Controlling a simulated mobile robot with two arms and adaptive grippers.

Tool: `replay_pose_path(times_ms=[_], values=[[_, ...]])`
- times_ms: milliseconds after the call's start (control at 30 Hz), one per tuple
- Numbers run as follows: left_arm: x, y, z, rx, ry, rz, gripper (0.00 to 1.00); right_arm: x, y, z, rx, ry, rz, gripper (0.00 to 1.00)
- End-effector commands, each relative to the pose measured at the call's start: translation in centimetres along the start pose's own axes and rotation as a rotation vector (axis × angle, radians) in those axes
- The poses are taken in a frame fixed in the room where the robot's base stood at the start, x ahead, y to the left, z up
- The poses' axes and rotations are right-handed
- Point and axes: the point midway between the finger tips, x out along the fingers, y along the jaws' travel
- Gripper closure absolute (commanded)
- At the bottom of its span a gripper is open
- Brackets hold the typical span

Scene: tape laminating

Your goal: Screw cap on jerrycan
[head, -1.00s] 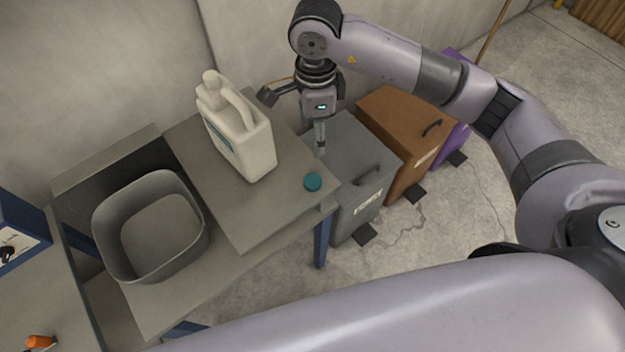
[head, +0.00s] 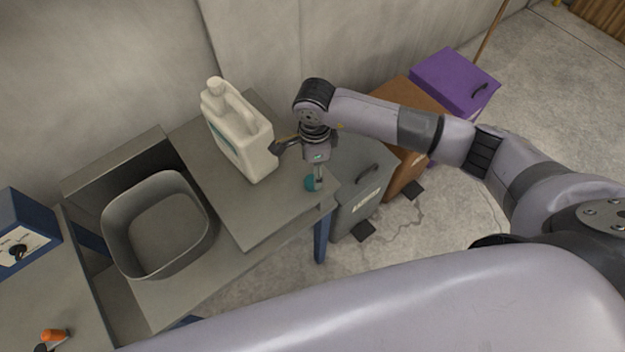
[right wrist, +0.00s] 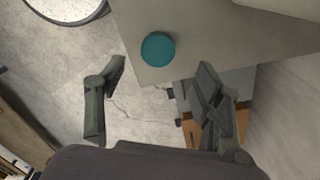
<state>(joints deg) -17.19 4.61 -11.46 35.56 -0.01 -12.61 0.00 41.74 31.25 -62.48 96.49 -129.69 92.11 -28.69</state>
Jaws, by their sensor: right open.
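The white jerrycan (head: 243,143) stands upright on the raised grey board, its uncapped-looking neck (head: 216,86) at the upper left; I cannot make out the thread. The teal cap (head: 311,184) lies on the board near its right corner, partly hidden by my right gripper (head: 319,184). In the right wrist view the cap (right wrist: 158,49) is at the table corner, beyond the fingertips and not between them. My right gripper (right wrist: 160,75) is open and empty, its fingers spread. My left gripper is not in view; a large arm link of mine crosses the bottom of the head view.
A grey open bin (head: 157,225) stands left of the board on the table. Grey (head: 362,200), brown (head: 405,170) and purple (head: 456,82) lidded bins stand on the floor to the right. A blue control box (head: 22,235) and an orange-handled tool (head: 54,335) are at lower left.

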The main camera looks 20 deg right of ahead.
Motion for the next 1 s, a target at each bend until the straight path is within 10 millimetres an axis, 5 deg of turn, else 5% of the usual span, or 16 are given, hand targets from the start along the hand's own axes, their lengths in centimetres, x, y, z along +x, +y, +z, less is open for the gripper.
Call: replay_pose_path(times_ms=[167, 500, 867, 1000], values=[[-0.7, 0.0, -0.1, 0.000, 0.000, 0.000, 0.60, 0.5, 0.2, 0.1, 0.001, 0.000, 0.005, 0.38], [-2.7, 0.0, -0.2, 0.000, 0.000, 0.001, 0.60, 4.9, 0.4, 0.3, 0.001, 0.000, 0.003, 0.38], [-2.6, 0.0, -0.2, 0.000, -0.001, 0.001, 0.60, 5.2, 0.4, 0.3, 0.000, 0.000, 0.000, 0.38], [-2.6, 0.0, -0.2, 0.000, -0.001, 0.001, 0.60, 5.2, 0.4, 0.3, 0.001, 0.000, 0.000, 0.47]])
